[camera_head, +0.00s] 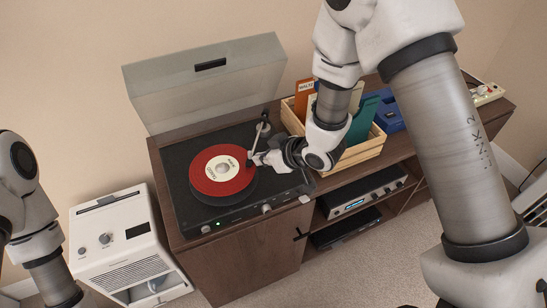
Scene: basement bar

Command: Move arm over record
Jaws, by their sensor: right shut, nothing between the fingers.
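A turntable (180,177) with its clear lid (205,85) raised stands on a wooden cabinet. A red record (235,181) with a cream label lies on its platter. The tonearm (257,133) is at the platter's right side, its pivot end towards the back; its front end is by my fingers. My right gripper (255,159) is shut at the record's right edge, beside the tonearm. I cannot tell whether its fingertips touch the tonearm. Only part of my left arm shows at the left edge, and its gripper is out of view.
A wooden crate (362,153) of record sleeves stands right of the turntable, close to my right arm. A blue case (389,120) is beyond it. A white appliance (125,240) stands left of the cabinet (240,262). Audio units sit on the shelves below.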

